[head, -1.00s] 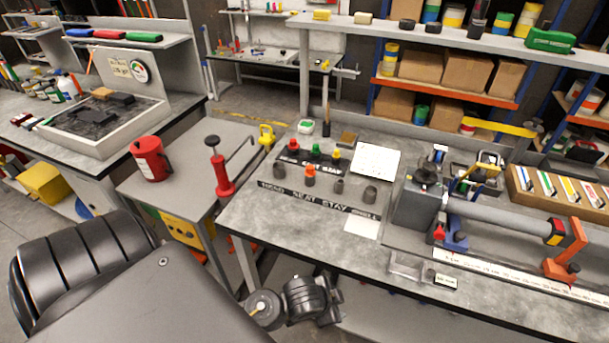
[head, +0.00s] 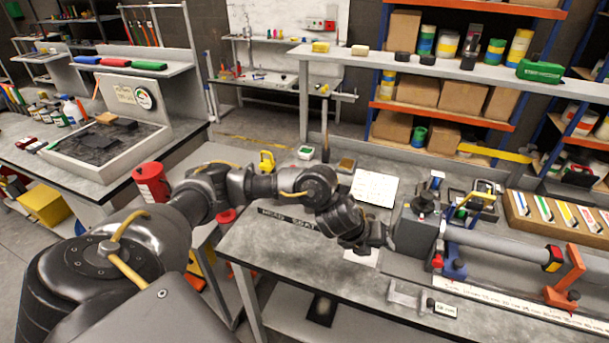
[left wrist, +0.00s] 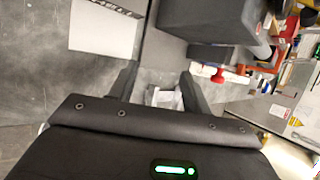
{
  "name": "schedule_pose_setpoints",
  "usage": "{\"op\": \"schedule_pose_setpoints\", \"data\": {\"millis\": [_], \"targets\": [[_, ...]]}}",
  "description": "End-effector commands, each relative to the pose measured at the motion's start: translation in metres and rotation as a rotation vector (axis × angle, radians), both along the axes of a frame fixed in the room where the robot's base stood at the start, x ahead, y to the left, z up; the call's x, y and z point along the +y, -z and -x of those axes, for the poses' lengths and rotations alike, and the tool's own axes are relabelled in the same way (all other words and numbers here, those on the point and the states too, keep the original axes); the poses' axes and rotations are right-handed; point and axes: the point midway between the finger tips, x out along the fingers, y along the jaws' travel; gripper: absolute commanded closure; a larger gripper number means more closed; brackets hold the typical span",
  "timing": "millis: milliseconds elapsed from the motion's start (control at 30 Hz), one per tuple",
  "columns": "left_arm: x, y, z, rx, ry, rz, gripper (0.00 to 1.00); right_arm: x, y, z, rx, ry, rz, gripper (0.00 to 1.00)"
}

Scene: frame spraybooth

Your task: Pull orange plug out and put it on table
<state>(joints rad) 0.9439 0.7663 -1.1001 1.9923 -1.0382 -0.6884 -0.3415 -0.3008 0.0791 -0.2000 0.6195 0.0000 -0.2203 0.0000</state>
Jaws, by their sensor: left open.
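My left gripper (head: 384,236) is over the table (head: 300,262), beside the grey block of the pipe fixture. In the left wrist view its two fingers (left wrist: 159,82) are apart with nothing held between them. My right gripper is not in view.
The grey fixture block (head: 415,232) and its pipe (head: 500,228) stand right of the gripper. A small clear bracket (head: 405,298) is near the front edge; a white sheet (head: 374,187) lies behind the arm. Bare tabletop shows at front left. A red can (head: 151,184) stands on the side table.

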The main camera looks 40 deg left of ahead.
Motion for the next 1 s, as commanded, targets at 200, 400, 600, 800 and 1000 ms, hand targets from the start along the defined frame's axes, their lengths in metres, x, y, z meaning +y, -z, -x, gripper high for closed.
{"op": "schedule_pose_setpoints", "data": {"millis": [200,400,600,800,1000], "targets": [[0.146,-0.051,-0.025,0.075,0.054,-0.362,0.51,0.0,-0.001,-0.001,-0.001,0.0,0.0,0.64],[0.225,-0.086,-0.013,0.17,0.024,-0.492,0.51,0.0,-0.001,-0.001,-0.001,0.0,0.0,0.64],[0.247,-0.097,-0.006,0.205,0.013,-0.521,0.51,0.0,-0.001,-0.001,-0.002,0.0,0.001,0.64],[0.248,-0.091,-0.008,0.208,0.011,-0.521,0.51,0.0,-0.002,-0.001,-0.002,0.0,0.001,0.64],[0.251,-0.066,-0.018,0.21,0.01,-0.521,0.51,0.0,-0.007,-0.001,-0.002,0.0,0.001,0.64]]}}
